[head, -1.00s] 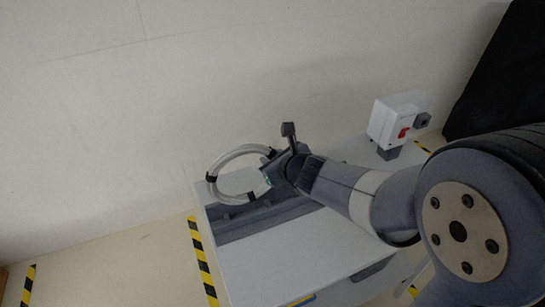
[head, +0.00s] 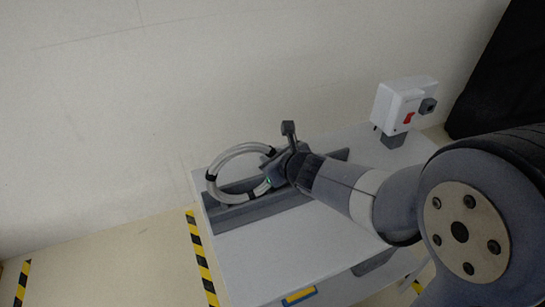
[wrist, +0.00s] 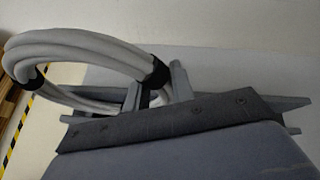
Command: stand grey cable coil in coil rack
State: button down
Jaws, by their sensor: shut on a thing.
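The grey cable coil (head: 226,158) is a ring with black ties, held upright over the coil rack. It fills the upper left of the wrist view (wrist: 75,42). The coil rack (head: 240,213) is a long dark grey rail piece on the cart top. The coil's lower edge shows just behind the rack's front rail; I cannot tell if it touches the bottom. My gripper (head: 268,171) is shut on the coil's right side. In the wrist view the gripper's fingers (wrist: 156,76) straddle the coil near a black tie, and my gripper body hides most of the rack (wrist: 290,103).
The white cart top (head: 275,250) is clear in front of the rack. A white box with a red switch (head: 400,105) stands at the cart's back right. The wall (head: 110,110) is close behind. Yellow-black tape (head: 203,262) marks the floor on the left.

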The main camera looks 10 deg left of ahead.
dwell(0.4)
jog(key=c, duration=1.1)
grip_release()
jog(key=shift+f, duration=0.15)
jog(key=p+v, duration=0.3)
jog(key=v, duration=0.8)
jog(key=shift+w+p, duration=0.1)
jog(key=shift+p, duration=0.25)
jog(key=shift+a, duration=0.1)
